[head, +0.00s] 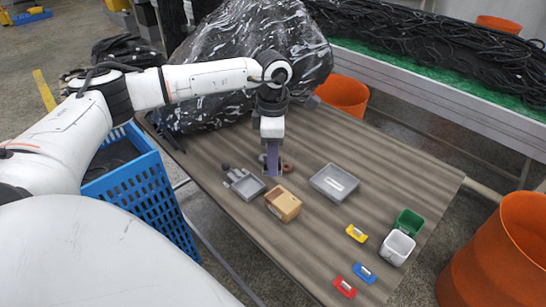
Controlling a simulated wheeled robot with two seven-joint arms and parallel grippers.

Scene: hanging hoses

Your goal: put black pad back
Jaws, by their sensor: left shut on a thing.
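My left gripper (272,165) points straight down over the far-left part of the table, just behind a tan box (283,203). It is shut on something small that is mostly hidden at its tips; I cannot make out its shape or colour. A small dark round piece (225,167) lies on the table left of the gripper, by a shallow grey tray (247,187). A reddish-brown round piece (287,168) lies close to the right of the gripper. I cannot tell which piece is the black pad. My right gripper is not in view.
A grey bin with a white label (334,183) stands right of the gripper. Green (409,222) and white (398,246) cups and yellow (356,233), blue (364,273) and red (344,287) pieces lie nearer the right edge. A black plastic-wrapped bundle (250,50) rises behind.

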